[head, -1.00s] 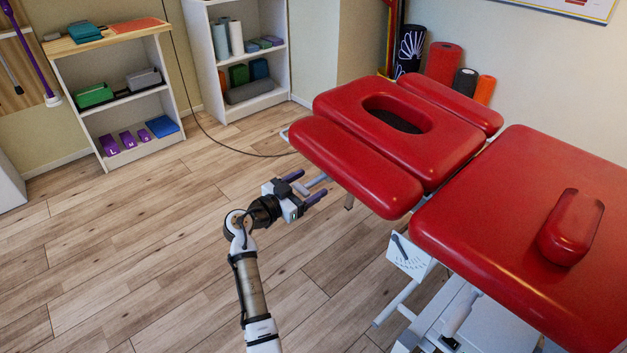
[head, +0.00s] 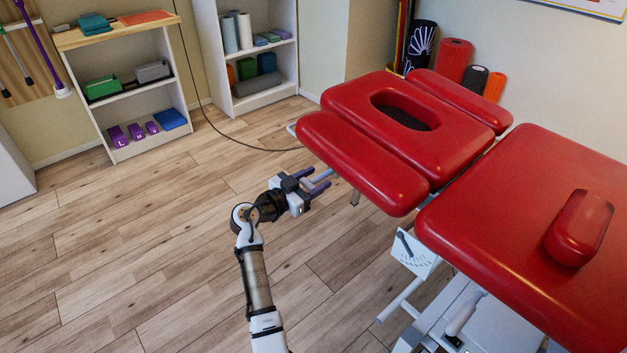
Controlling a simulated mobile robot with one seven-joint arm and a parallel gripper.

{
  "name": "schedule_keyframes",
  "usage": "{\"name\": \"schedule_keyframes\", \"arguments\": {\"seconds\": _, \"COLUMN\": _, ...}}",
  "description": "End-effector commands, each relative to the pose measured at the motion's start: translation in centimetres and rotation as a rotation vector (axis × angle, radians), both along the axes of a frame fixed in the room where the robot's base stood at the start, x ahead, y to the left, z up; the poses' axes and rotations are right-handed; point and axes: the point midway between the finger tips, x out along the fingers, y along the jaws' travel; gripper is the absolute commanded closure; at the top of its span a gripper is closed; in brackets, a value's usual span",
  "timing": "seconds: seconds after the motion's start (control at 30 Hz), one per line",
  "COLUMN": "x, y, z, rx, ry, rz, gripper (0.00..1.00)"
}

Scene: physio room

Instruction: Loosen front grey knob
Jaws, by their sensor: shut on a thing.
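My gripper (head: 318,179), with purple-tipped fingers, is low beside the left edge of the red treatment table (head: 345,150). The fingers are drawn together on a small grey piece at the grey bar under the narrow red side pad (head: 360,170). I take this piece to be the front grey knob, but the fingers hide most of it and its shape is too small to make out.
A white bracket with a lever (head: 414,254) hangs under the larger red section (head: 500,215), right of my gripper. A red bolster (head: 580,228) lies on top. Shelves (head: 120,85) stand against the back wall. The wooden floor at left is clear, apart from a dark cable (head: 215,130).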

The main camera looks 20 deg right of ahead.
Motion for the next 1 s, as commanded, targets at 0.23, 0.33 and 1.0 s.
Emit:
{"name": "schedule_keyframes", "arguments": {"seconds": 0.23, "x": 0.03, "y": -0.04, "z": -0.02, "rx": -0.032, "ry": 0.087, "rz": -0.002, "gripper": 0.74}}
{"name": "schedule_keyframes", "arguments": {"seconds": 0.33, "x": 0.06, "y": -0.04, "z": -0.01, "rx": -0.056, "ry": 0.154, "rz": -0.003, "gripper": 0.74}}
{"name": "schedule_keyframes", "arguments": {"seconds": 1.0, "x": 0.29, "y": 0.0, "z": 0.17, "rx": -0.271, "ry": 0.743, "rz": -0.003, "gripper": 0.74}}
